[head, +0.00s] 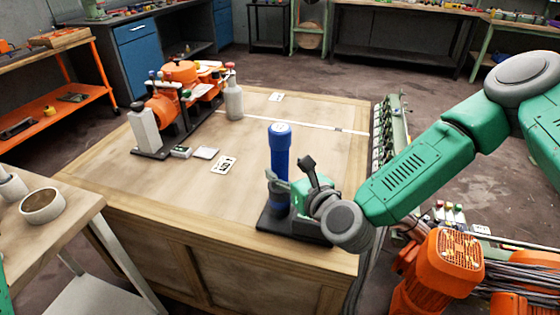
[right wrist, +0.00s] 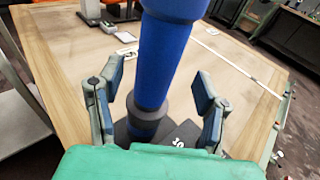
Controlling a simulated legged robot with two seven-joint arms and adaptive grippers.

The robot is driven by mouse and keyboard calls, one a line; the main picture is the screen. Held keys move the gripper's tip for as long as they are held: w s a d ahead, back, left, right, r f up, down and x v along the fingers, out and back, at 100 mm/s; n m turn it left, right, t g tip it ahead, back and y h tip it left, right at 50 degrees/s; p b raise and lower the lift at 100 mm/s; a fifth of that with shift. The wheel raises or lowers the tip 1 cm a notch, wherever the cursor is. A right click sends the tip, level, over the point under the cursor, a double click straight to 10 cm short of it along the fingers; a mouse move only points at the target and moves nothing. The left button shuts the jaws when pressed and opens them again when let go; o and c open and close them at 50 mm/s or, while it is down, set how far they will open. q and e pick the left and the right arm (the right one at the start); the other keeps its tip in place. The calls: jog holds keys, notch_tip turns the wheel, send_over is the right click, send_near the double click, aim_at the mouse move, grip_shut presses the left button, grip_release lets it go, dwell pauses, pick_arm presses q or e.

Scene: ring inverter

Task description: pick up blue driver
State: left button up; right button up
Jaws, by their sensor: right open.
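The blue driver (head: 280,152) stands upright on a dark base (head: 272,226) near the front edge of the wooden table. It also shows large in the right wrist view (right wrist: 162,60), with a grey collar low on it. My right gripper (head: 290,190) is at the driver's lower part, coming from the right. In the right wrist view my right gripper (right wrist: 163,92) is open, with one finger on each side of the driver. Gaps show between the fingers and the driver. My left gripper is not in view.
An orange machine (head: 185,85) stands on the table's far left, with a white bottle (head: 233,100) beside it. Number cards (head: 223,165) lie mid-table. A rack (head: 388,130) runs along the right edge. The table's middle is mostly clear.

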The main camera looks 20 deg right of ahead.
aim_at(284, 168)
jog(key=x, duration=0.2)
jog(key=shift+w+f, duration=0.15)
jog(key=shift+w, duration=0.1)
jog(key=shift+w+a, duration=0.25)
jog(key=shift+w, duration=0.05)
grip_shut()
